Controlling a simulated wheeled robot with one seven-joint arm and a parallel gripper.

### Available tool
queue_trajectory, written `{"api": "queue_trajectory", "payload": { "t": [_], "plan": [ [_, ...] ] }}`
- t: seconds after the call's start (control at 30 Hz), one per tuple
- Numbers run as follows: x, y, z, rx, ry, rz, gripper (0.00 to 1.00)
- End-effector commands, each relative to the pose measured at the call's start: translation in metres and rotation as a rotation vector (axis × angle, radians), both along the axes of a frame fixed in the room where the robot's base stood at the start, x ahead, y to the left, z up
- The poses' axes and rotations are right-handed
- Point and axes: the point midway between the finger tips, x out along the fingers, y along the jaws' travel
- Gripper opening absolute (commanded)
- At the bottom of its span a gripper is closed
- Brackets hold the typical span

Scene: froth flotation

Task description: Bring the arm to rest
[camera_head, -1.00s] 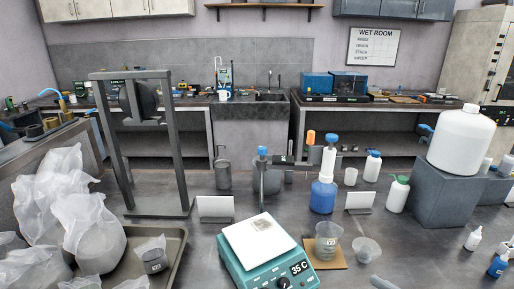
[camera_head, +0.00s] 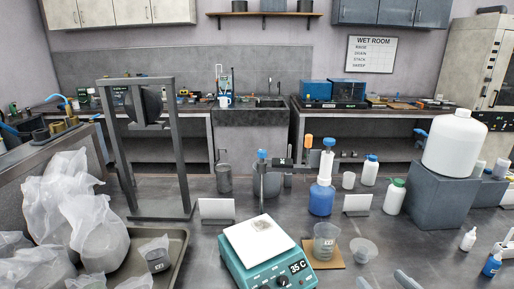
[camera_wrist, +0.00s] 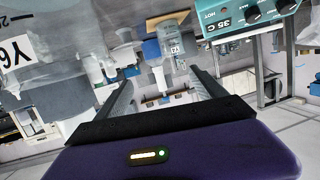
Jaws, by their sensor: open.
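My gripper (camera_head: 385,280) shows only as two pale finger ends at the bottom edge of the head view, right of the teal hotplate (camera_head: 265,268). In the wrist view my gripper (camera_wrist: 163,80) is open, its two dark fingers spread apart with nothing held between them. That view is upside down. A beaker (camera_wrist: 174,46) and a blue bottle (camera_wrist: 151,50) appear beyond the fingers. The rest of my arm is out of the head view.
Close by stand the beaker (camera_head: 325,240) on a brown pad, a clear funnel-like cup (camera_head: 363,249), the blue bottle (camera_head: 321,198) and a white bottle (camera_head: 394,196). A large jug (camera_head: 453,145) sits on a grey block. A tray (camera_head: 172,262) with bagged samples is left.

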Motion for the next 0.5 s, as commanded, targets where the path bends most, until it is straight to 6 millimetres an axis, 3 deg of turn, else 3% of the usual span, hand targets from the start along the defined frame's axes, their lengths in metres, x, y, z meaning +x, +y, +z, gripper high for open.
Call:
{"api": "queue_trajectory", "payload": {
  "t": [0.27, 0.5],
  "plan": [
    [-0.034, -0.017, -0.001, 0.032, -0.085, -0.181, 0.8],
    [-0.1, -0.012, -0.011, 0.04, -0.154, -0.298, 0.8]
  ]
}}
